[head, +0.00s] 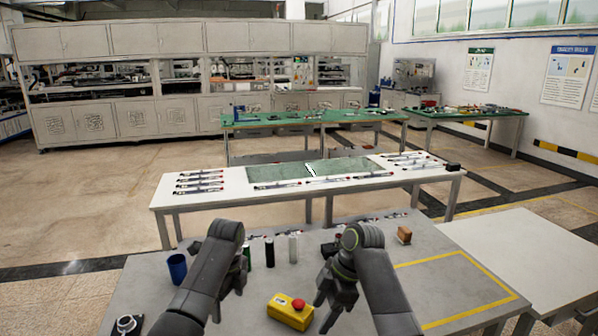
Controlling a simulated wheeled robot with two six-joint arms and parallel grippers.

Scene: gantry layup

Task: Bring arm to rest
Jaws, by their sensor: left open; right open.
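My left gripper (232,285) hangs over the near grey table, pointing down, its fingers partly hidden by the dark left forearm. It looks open, and I see nothing held in it. My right gripper (332,290) is over the same table, right of the yellow box. It is open and appears empty. Both arms are bent, with the wrists raised and the grippers low.
The grey table (455,265) carries a blue cup (177,268), a yellow box with a red button (290,311), several small cylinders (293,247) and a brown block (404,235). The yellow-outlined area is clear. A white table (225,200) with green mats stands beyond.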

